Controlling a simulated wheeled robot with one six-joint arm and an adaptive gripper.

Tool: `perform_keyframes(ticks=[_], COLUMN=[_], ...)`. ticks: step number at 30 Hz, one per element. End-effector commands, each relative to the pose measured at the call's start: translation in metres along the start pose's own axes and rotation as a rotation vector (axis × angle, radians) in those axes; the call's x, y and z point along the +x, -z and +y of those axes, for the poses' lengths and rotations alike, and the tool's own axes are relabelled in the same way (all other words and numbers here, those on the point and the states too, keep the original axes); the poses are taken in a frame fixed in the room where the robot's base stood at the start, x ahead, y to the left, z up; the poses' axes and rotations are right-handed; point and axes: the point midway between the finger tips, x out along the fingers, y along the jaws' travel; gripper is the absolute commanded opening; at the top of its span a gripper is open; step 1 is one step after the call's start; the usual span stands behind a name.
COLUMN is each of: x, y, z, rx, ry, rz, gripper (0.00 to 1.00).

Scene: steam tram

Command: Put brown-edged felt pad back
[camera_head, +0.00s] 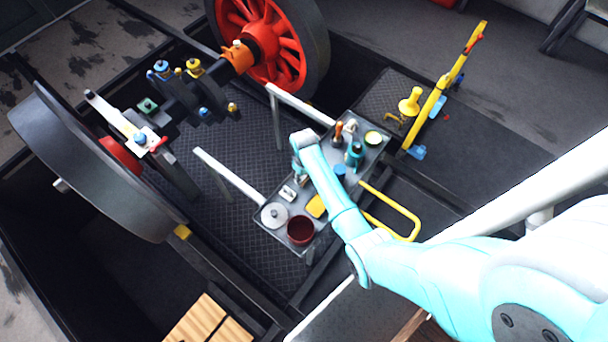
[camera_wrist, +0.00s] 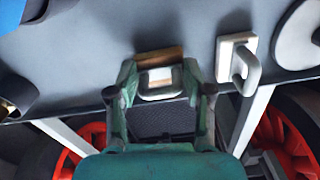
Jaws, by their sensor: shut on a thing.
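The brown-edged felt pad (camera_wrist: 172,54) shows in the wrist view as a small block with a brown edge and a pale handle. My gripper (camera_wrist: 161,88) is shut on its handle, one finger at each side. The pad is at the edge of the grey tray (camera_wrist: 95,65); I cannot tell whether it touches the tray or is just above it. In the head view my gripper (camera_head: 300,177) is over the middle of the tray (camera_head: 268,233), and the held pad is too small and covered to make out.
A white pad with a handle (camera_wrist: 237,62) lies right of the held one. The tray also bears a round lid (camera_head: 274,215), a dark red pot (camera_head: 300,231), a yellow block (camera_head: 316,206) and a teal can (camera_head: 355,154). A yellow rail (camera_head: 402,212) stands beside the tray.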

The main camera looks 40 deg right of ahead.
Motion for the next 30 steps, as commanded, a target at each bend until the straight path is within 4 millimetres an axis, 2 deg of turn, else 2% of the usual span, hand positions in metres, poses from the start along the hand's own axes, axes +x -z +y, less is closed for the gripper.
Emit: perform_keyframes(ticks=[3, 4, 6, 7, 16, 20, 23, 30], x=[0.003, 0.003, 0.003, 0.003, 0.002, -0.005, -0.018, -0.067], y=[0.0, 0.0, 0.0, 0.0, 0.0, 0.0, 0.0, 0.001], z=[0.0, 0.0, 0.0, 0.0, 0.0, 0.0, 0.0, 0.0], rx=[0.0, 0.0, 0.0, 0.0, 0.0, 0.0, 0.0, 0.0], ry=[0.0, 0.0, 0.0, 0.0, 0.0, 0.0, -0.001, -0.001], rz=[-0.001, -0.001, -0.001, -0.001, 0.0, 0.001, 0.002, 0.004], gripper=[0.23, 0.56, 0.73, 0.76, 0.76, 0.76, 0.76, 0.76])
